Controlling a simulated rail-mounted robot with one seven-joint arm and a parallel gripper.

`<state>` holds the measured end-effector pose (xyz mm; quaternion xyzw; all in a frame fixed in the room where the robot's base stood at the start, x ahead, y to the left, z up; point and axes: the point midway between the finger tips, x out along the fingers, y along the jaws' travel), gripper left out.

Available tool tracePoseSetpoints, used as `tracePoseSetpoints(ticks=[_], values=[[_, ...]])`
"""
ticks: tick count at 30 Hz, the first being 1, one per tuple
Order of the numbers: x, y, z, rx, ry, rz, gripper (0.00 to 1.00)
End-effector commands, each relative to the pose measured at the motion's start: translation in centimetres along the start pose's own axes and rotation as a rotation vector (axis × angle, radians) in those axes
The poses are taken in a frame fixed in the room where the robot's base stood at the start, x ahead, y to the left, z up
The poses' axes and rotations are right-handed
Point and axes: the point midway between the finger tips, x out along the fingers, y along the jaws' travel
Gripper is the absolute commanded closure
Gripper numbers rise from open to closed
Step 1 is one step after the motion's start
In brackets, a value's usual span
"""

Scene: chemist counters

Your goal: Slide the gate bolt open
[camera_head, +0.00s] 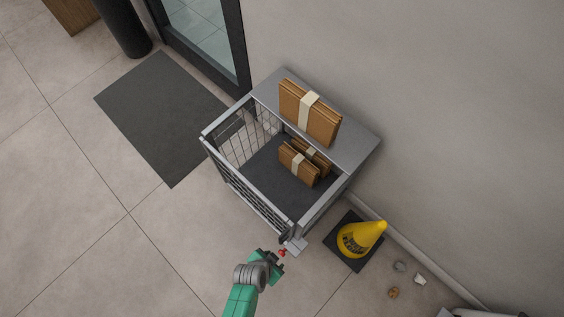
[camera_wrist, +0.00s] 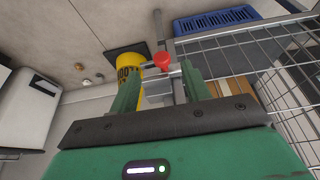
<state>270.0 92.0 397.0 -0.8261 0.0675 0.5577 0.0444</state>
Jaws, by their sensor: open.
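The wire cage (camera_head: 247,200) stands against the wall, with its barred gate facing me. The gate bolt's red knob (camera_head: 282,253) is near the cage's front corner, beside the corner post. In the wrist view the red knob (camera_wrist: 162,61) shows in the gap between my fingertips, with a grey bar around it. My gripper (camera_head: 276,262) is open and close to the knob. Its two green fingers (camera_wrist: 160,69) are apart and hold nothing. I cannot tell whether the knob lies between the fingers or just beyond them. The bolt's rod is mostly hidden.
Cardboard parcels (camera_head: 299,164) lie inside the cage, and another parcel (camera_head: 310,113) stands on its grey top shelf. A yellow cone (camera_head: 362,238) on a dark base stands right of the cage, near small crumpled bits. A blue crate (camera_wrist: 218,18) shows in the wrist view.

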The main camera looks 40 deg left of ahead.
Motion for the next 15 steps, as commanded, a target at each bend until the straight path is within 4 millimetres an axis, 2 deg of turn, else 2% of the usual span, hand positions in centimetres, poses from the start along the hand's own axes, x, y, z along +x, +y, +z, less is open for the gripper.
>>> tracePoseSetpoints(ticks=[1, 6, 10, 15], values=[[1.6, 0.0, 0.0, 0.001, 0.003, 0.0, 0.53], [4.9, -0.1, -0.1, 0.001, 0.004, -0.001, 0.53], [6.3, -0.1, -0.2, 0.002, 0.005, -0.002, 0.53], [6.7, -0.1, -0.3, 0.002, 0.004, -0.001, 0.53]])
